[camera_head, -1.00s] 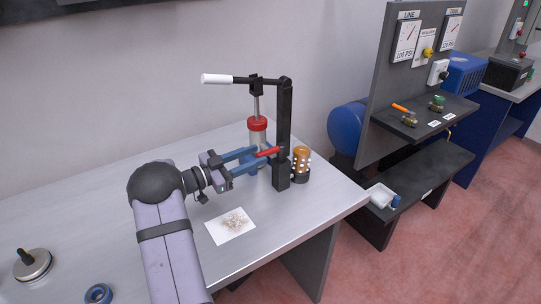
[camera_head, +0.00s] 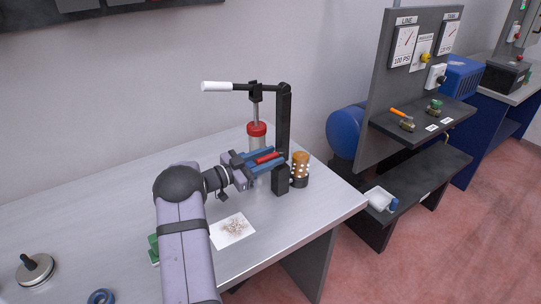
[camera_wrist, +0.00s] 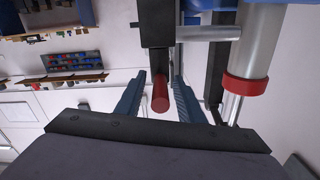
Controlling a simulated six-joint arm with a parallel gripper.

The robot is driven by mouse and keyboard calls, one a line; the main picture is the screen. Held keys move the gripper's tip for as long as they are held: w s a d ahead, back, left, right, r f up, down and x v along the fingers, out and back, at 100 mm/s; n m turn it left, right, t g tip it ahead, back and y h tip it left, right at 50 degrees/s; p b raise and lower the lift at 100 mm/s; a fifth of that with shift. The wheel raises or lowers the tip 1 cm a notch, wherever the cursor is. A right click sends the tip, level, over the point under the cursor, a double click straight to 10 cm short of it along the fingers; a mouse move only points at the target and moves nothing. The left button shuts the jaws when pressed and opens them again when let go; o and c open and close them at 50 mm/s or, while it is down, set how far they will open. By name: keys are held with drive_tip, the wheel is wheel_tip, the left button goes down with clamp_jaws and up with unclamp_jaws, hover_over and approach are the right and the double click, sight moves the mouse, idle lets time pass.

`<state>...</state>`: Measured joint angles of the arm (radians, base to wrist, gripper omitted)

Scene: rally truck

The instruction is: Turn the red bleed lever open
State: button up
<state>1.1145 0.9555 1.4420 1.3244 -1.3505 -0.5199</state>
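The red bleed lever (camera_head: 268,157) sticks out to the left from the foot of the black upright post (camera_head: 284,125) of a hand pump. In the wrist view its red round end (camera_wrist: 160,96) points toward me. My gripper (camera_head: 266,161) has blue fingers reaching along both sides of the lever. In the wrist view the gripper (camera_wrist: 160,82) is open, with the lever between its fingers and a gap showing on each side. The pump's cylinder with a red collar (camera_head: 257,129) stands behind the fingers; its lower part is partly hidden.
The pump handle with a white grip (camera_head: 216,86) extends left above my gripper. An amber cylinder (camera_head: 300,162) stands right of the post. A white sheet with debris (camera_head: 232,229) lies in front. A gauge panel (camera_head: 417,60) stands at the right. The left tabletop is mostly clear.

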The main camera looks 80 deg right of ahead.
clamp_jaws()
